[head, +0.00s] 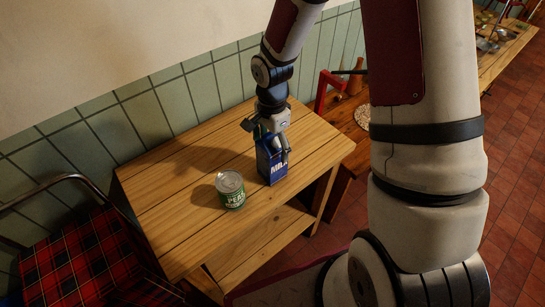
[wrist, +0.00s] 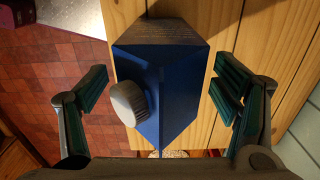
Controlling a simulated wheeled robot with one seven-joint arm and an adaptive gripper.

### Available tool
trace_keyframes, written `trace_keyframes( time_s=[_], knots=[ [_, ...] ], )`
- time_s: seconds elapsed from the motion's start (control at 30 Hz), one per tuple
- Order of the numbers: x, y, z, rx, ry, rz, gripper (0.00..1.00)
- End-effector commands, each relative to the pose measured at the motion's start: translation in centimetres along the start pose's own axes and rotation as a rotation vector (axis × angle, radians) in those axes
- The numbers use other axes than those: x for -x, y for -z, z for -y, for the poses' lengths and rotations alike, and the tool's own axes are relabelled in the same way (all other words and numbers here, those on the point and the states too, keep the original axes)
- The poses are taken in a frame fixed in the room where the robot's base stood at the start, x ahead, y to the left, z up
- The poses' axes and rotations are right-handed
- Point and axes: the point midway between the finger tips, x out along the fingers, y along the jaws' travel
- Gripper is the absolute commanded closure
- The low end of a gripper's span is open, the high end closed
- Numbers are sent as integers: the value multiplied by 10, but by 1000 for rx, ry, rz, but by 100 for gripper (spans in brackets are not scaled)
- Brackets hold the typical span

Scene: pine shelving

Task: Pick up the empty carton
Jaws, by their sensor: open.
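The carton (head: 271,168) is blue with white lettering on its front and stands upright on the pine table's top. In the wrist view the carton (wrist: 165,75) shows its slanted top and a white cap, and it lies between my two fingers. My gripper (head: 277,140) is above and around the carton's top in the head view. In the wrist view my gripper (wrist: 160,92) is open, with a gap on each side of the carton. Whether the carton is empty cannot be seen.
A green and silver can (head: 231,190) stands left of the carton on the pine table (head: 170,205). A red plaid chair (head: 85,262) is at the lower left. A green tiled wall (head: 165,108) runs behind the table. A wooden bench holds a round mat (head: 363,116) to the right.

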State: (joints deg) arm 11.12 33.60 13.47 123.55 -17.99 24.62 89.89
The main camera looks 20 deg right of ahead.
Motion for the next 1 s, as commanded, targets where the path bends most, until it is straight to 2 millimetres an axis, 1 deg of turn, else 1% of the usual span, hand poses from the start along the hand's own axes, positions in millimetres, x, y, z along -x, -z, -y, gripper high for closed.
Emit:
trace_keyframes(
  time_s=[0.1, 0.13, 0.17, 0.2, 0.27, 0.3, 0.33, 0.73, 0.87, 1.0],
  knots=[
    [0, 0, 0, 0, 0, 0, 18],
    [0, 0, 0, 0, 0, 0, 21],
    [0, 0, 0, 0, 0, 0, 27],
    [0, 0, 0, 0, 0, 0, 36],
    [0, 0, 0, 0, 0, 0, 50],
    [0, 0, 0, 0, 0, 0, 59],
    [0, 0, 0, 0, 0, 0, 65],
    [2, 0, 0, 0, 0, 0, 65],
    [8, 0, 1, -1, 0, -1, 65],
    [19, 0, 2, 0, 3, -1, 65]
  ],
)
